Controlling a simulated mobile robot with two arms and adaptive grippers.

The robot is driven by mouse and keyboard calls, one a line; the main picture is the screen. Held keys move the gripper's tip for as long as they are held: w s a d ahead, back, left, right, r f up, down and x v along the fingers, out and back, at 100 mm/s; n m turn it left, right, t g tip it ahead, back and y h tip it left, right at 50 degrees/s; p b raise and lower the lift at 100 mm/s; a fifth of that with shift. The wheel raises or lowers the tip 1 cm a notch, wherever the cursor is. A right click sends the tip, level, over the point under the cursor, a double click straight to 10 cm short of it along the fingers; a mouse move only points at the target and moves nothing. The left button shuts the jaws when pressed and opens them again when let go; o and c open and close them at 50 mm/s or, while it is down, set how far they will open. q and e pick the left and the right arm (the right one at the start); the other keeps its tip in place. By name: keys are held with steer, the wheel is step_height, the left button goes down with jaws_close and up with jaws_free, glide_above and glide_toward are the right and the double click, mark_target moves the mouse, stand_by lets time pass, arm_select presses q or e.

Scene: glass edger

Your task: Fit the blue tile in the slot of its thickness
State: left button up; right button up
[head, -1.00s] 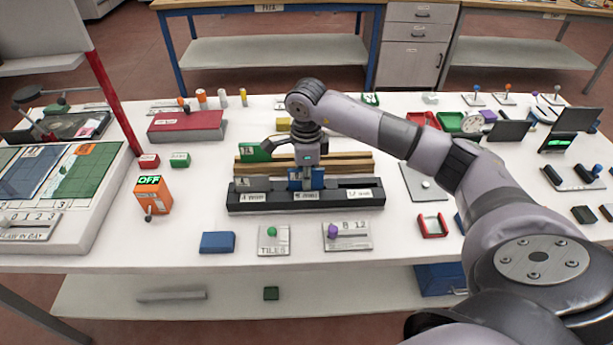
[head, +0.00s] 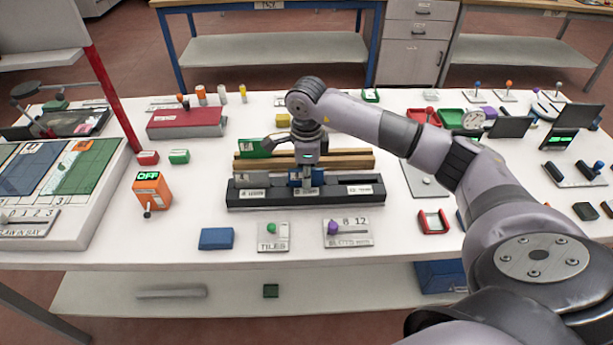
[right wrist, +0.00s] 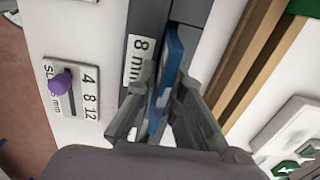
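The blue tile (right wrist: 172,60) stands upright on edge between the fingers of my right gripper (right wrist: 168,82) in the right wrist view. My right gripper is shut on it, over the dark slot block (head: 240,201). The tile is at the middle of the block, beside the label reading 8 mm (right wrist: 137,62). In the head view only a small part of the tile (head: 295,175) shows behind the fingers. Its lower edge is hidden, so I cannot tell how deep it sits in a slot. My left gripper is not in view.
Wooden rails (head: 355,160) and a green piece (head: 255,148) lie behind the block. In front are a blue block (head: 216,239), a tiles plate (head: 273,238) and a slider plate with a purple knob (head: 333,226). An orange box reading OFF (head: 152,190) stands to the left.

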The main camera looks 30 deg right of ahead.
steer(key=o, duration=0.4)
steer(key=shift+f, duration=0.1)
step_height(320, 180, up, 12)
steer(key=shift+s, duration=0.15)
stand_by(0.4)
steer(key=shift+a, duration=0.1)
stand_by(0.5)
